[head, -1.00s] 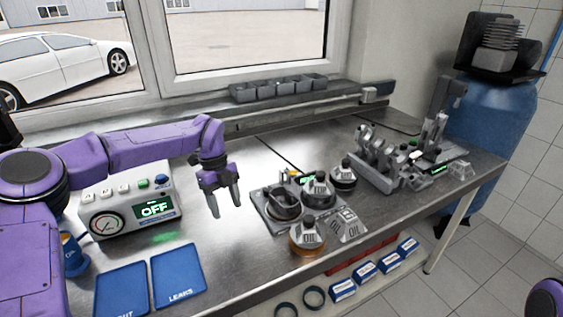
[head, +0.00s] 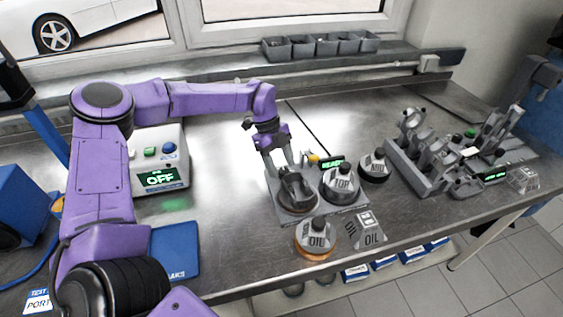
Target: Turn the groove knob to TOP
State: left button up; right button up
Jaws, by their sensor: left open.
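A small yellow knob-like part (head: 314,158) sits at the back of a grey fixture plate (head: 268,214), beside a small green-lit display (head: 331,163). I take it for the groove knob; its setting is too small to read. My left gripper (head: 279,167) is open and empty, fingers pointing down just left of the yellow part, above a dark rounded piece (head: 296,191) on the plate. I cannot tell whether the fingers touch anything. A round grey holder marked TOP (head: 340,183) stands right of that piece. My right gripper is not in view.
A holder marked OIL (head: 316,238) stands in front, and another dark holder (head: 374,165) behind right. A grey rack of metal parts (head: 425,165) is farther right. A tester reading OFF (head: 160,178) stands left. The bench between tester and fixture is clear.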

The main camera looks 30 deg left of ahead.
pick_arm(q)
jog(key=shift+w+d+f, duration=0.15)
jog(key=shift+w+f, duration=0.15)
jog(key=shift+f, duration=0.2)
jog(key=shift+w+d+f, duration=0.15)
jog(key=shift+w+f, duration=0.1)
jog(key=shift+f, duration=0.25)
jog(key=shift+s+r, duration=0.15)
jog(key=shift+s, duration=0.25)
jog(key=shift+s+r, duration=0.1)
jog(key=shift+c, duration=0.5)
jog(key=c, duration=0.9)
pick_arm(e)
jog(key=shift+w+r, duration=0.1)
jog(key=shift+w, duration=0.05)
